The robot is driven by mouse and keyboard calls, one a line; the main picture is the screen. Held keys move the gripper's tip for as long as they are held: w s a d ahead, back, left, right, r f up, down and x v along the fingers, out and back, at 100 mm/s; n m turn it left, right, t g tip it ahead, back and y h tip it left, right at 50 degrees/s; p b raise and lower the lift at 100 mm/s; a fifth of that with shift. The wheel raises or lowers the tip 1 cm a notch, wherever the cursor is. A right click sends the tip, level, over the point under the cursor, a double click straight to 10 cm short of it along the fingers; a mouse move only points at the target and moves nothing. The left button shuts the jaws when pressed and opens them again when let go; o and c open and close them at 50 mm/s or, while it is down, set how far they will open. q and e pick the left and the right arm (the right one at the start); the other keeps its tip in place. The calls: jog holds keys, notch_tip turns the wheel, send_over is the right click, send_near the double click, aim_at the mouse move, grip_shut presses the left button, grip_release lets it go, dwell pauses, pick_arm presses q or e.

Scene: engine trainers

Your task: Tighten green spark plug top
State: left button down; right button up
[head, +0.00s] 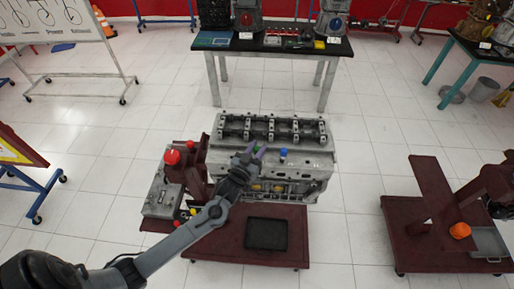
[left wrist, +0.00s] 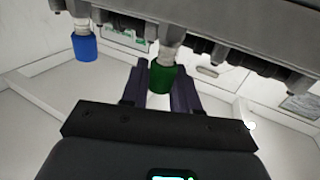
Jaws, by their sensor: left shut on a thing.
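The green spark plug top (left wrist: 162,78) sits on a white plug stem on the engine's side in the left wrist view. My left gripper (left wrist: 166,87) has its dark purple fingers on both sides of it and is shut on it. In the head view my left gripper (head: 257,150) is at the near side of the engine block (head: 312,160), where it mostly hides the green top. A blue spark plug top (head: 283,153) stands to its right; it also shows at the left of the left wrist view (left wrist: 84,47). My right gripper is not in view.
The engine is on a dark red wheeled stand with a black tray (head: 266,234) in front. A red knob (head: 172,157) and a grey box (head: 162,201) are at its left. A parts table (head: 275,52) stands behind. Another red stand (head: 430,215) is at the right, with clear floor between.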

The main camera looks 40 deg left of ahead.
pick_arm(q)
jog(key=m+h, duration=0.1)
jog(key=h, duration=0.1)
jog(key=m+h, duration=0.2)
jog(key=h, duration=0.1)
jog(key=shift+a+m+h, duration=0.1)
jog(key=shift+m+h, duration=0.2)
jog(key=shift+m+g+h+b, duration=0.3)
jog(key=shift+m+h+b, duration=0.4)
jog(key=shift+m+h, duration=1.2)
jog(key=shift+n+h, duration=0.3)
jog(key=shift+h, duration=0.4)
jog(key=c, duration=1)
grip_release()
jog(key=shift+o, duration=0.2)
